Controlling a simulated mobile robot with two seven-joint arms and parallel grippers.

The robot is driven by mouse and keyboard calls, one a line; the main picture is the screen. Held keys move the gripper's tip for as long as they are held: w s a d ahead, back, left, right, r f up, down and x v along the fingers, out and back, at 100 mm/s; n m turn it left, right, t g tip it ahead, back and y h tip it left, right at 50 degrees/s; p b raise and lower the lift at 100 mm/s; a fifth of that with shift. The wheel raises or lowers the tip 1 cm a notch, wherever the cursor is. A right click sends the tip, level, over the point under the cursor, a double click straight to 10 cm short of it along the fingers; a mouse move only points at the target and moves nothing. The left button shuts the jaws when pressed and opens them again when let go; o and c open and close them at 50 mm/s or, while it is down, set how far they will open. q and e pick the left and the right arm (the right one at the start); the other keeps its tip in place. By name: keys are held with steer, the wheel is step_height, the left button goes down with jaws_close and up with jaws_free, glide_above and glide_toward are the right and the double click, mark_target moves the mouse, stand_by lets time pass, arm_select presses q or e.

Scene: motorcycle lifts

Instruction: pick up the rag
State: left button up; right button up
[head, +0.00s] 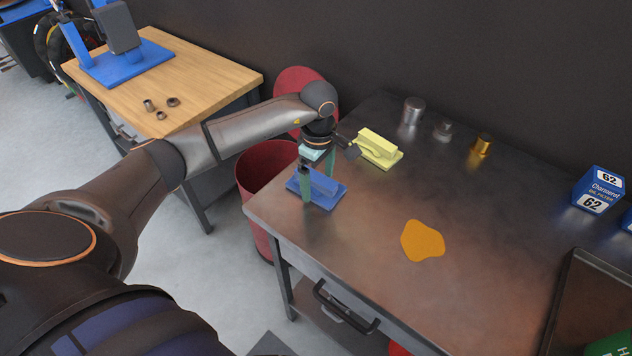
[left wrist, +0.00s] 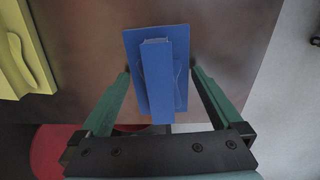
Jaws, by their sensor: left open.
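The blue rag (head: 322,183) lies on the metal workbench near its left end, as a flat rectangle with a raised ridge along its middle. It also shows in the left wrist view (left wrist: 157,85). My left gripper (head: 318,192) is over it, pointing down, with its green fingers apart on either side of the ridge. In the left wrist view the open fingers (left wrist: 160,74) flank the rag with gaps, and nothing is gripped. A similar yellow piece (head: 379,146) lies just behind. My right gripper is out of view.
An orange flat patch (head: 422,241) lies on the metal workbench (head: 470,210). Metal cylinders (head: 412,110) and a blue filter box (head: 598,190) stand towards the back. A dark tray (head: 590,310) is at right. A red bin (head: 262,175) stands beside the bench's left end.

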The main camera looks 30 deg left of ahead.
arm_select(q)
steer(key=shift+c, duration=0.2)
steer(key=c, duration=1)
steer(key=shift+o, duration=0.2)
